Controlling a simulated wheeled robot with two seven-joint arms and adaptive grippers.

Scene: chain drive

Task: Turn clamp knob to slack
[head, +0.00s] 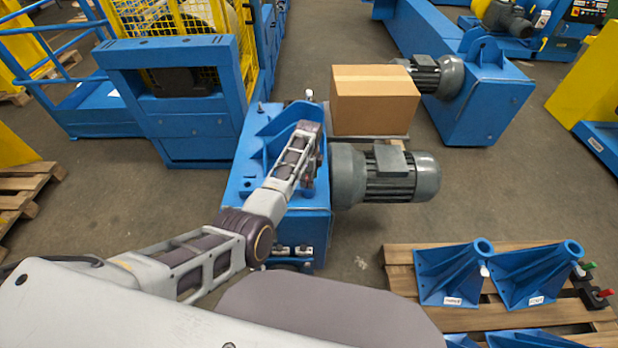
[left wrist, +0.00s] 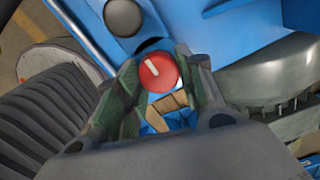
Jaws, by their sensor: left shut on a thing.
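The clamp knob (left wrist: 158,72) is a round red knob with a white mark, seen between the two fingers in the left wrist view. My left gripper (head: 308,188) is shut on it, with one finger on each side. In the head view the gripper points down over the blue drive housing (head: 240,190), and the knob is hidden behind it. The white mark points up and slightly left in the left wrist view. My right gripper is not in view.
A grey motor (head: 400,175) juts from the housing's right side. A cardboard box (head: 372,105) stands behind it. A pallet (head: 400,257) with several blue brackets (head: 450,275) lies at front right. A dark round part (left wrist: 124,17) sits near the knob.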

